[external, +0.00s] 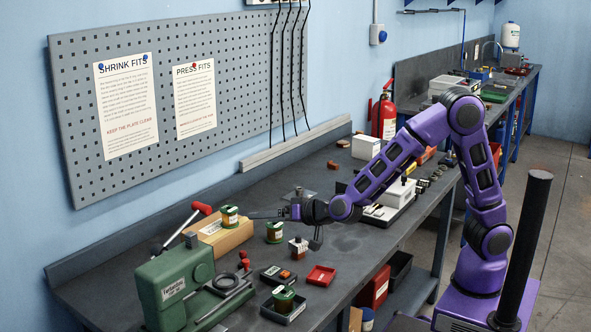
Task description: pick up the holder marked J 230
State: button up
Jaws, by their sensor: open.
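Several small green-topped amber holders with pale labels are on the left part of the bench. One holder (229,216) is on a wooden block, another holder (274,232) is on the bench top, and a third holder (283,298) is in a black tray. The labels are too small to read, so I cannot tell which is marked J 230. My gripper (268,214) is open and empty, low over the bench, near the holder on the bench top. A small brown and white block (298,246) with a dark top stands just below my wrist.
A green press (178,287) stands at the front left, with a red-tipped lever behind it. A red tray (321,275) and a black tray (278,274) lie in front. White boxes (366,147) and a fire extinguisher (384,115) are farther back. The bench right of the red tray looks clear.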

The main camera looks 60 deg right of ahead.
aim_at(298, 240)
jog(key=s+d+f+g+h, duration=0.2)
jog(key=s+d+f+h, duration=0.5)
jog(key=s+d+f, duration=0.3)
jog(key=x, duration=0.7)
jog(key=b+x, duration=0.1)
jog(key=x, duration=0.3)
jog(key=shift+d+r, duration=0.25)
jog(key=shift+r, duration=0.15)
jog(key=shift+w+d+f, duration=0.2)
jog(key=shift+w+f, duration=0.05)
jog(key=shift+w, duration=0.25)
jog(key=x, duration=0.4)
jog(key=shift+s+d+f, duration=0.15)
jog(key=shift+d+f, duration=0.05)
jog(key=shift+f, duration=0.2)
jog(key=shift+w+d+f+b, duration=0.2)
jog(key=shift+w+b, duration=0.1)
jog(key=shift+w, duration=0.15)
jog(key=shift+a, duration=0.1)
grip_shut()
